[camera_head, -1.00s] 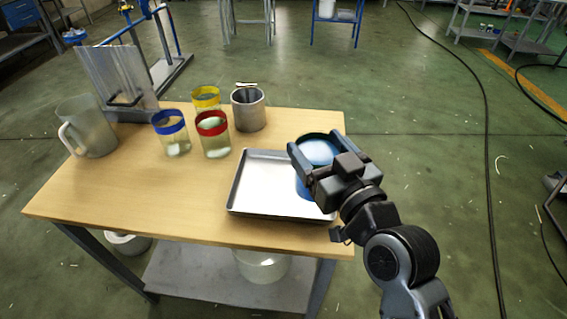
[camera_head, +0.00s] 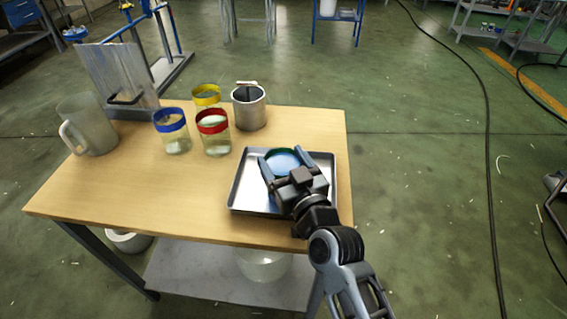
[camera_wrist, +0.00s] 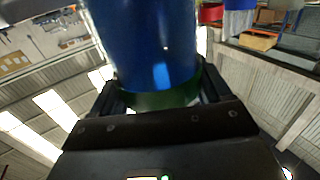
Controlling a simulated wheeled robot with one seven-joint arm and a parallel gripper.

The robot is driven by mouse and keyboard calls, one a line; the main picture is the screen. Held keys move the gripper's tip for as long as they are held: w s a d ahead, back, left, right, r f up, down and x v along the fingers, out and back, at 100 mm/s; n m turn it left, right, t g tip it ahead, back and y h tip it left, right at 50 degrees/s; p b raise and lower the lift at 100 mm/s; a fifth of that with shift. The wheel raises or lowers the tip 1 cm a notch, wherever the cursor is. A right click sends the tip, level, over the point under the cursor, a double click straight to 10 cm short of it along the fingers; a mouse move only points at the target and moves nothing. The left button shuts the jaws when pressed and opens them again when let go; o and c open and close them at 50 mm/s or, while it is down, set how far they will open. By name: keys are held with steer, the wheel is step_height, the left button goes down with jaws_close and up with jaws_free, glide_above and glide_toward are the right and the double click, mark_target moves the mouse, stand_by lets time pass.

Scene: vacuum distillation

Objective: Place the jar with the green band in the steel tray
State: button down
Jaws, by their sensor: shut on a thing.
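The jar with the green band (camera_head: 284,160) is between the fingers of my gripper (camera_head: 278,168), over the steel tray (camera_head: 240,192). Its blue contents show through the open top. My gripper is shut on it. In the wrist view the blue jar body (camera_wrist: 145,45) and the green band (camera_wrist: 165,99) fill the middle, between the fingers. The jar's lower part is hidden by my gripper in the head view, so I cannot tell whether it touches the tray floor. The tray lies at the right front of the wooden table.
Jars with a blue band (camera_head: 170,118), a yellow band (camera_head: 206,95) and a red band (camera_head: 212,124) stand left of the tray. A metal can (camera_head: 249,108) is behind it. A jug (camera_head: 91,126) stands far left. The table's (camera_head: 130,205) front left is clear.

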stand_by(0.3)
jaws_free()
steer(key=shift+r, duration=0.15)
steer(key=b+v, duration=0.1)
steer(key=v, duration=1.1)
steer(key=shift+b, duration=0.4)
steer(key=shift+d+f, duration=0.1)
steer(key=shift+f, duration=0.1)
